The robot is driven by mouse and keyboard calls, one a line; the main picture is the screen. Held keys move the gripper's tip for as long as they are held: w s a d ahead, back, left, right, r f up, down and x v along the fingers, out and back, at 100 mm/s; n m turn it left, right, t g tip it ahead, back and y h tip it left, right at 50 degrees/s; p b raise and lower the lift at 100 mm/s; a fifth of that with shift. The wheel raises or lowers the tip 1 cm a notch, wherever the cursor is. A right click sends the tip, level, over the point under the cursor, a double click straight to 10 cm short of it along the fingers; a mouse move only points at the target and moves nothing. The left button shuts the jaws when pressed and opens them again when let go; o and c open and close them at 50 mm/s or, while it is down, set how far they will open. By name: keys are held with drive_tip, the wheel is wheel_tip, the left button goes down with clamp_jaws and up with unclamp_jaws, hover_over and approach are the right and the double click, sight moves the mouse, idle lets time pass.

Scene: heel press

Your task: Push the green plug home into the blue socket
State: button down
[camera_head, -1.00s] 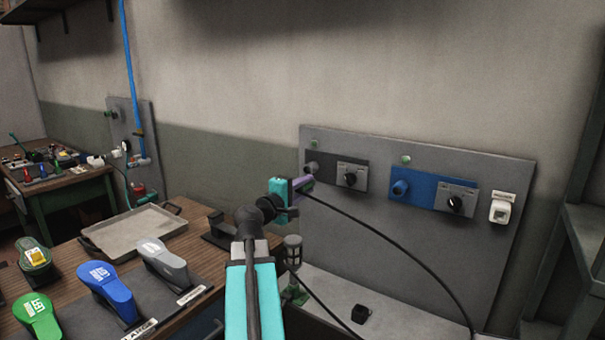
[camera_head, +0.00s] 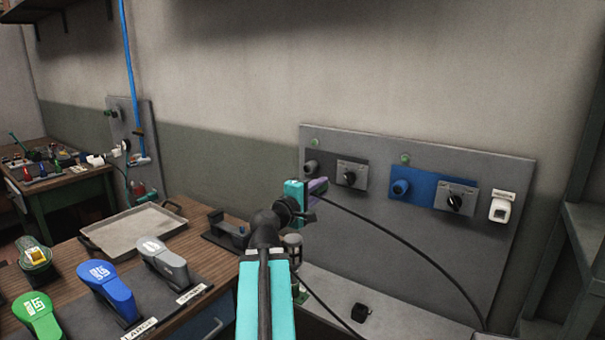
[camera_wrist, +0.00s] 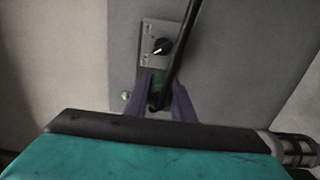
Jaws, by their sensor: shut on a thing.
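My gripper (camera_head: 317,190), with purple fingers, is in front of the left part of the wall panel, left of and apart from the blue socket (camera_head: 400,188). In the wrist view my gripper (camera_wrist: 161,98) is shut on the green plug (camera_wrist: 155,97), which shows as a dark green piece between the fingers. A black cable (camera_head: 385,237) runs from the plug to the lower right. The plug's body is hidden in the head view. The blue socket stands out from a blue plate beside a dial (camera_head: 455,201).
A dark socket (camera_head: 312,167) and its dial (camera_head: 350,177) are on the same grey panel (camera_head: 400,250), near my gripper. A white switch (camera_head: 500,209) is at the right. The bench at left holds a metal tray (camera_head: 133,231) and several coloured handles.

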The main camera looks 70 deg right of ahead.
drive_tip(key=s+a+b, duration=0.2)
drive_tip(key=s+b, duration=0.7)
drive_tip(key=s+a+b, duration=0.2)
drive_tip(key=s+b, duration=0.7)
drive_tip(key=s, duration=0.1)
drive_tip(key=shift+s+a+r, duration=0.15)
drive_tip(key=shift+a, duration=0.2)
idle(2.2)
drive_tip(key=shift+s+d+f, duration=0.2)
drive_tip(key=shift+d+f, duration=0.05)
drive_tip(key=shift+d, duration=0.2)
idle(0.3)
drive_tip(key=shift+x, duration=1.6)
drive_tip(key=shift+p, duration=0.5)
idle(0.7)
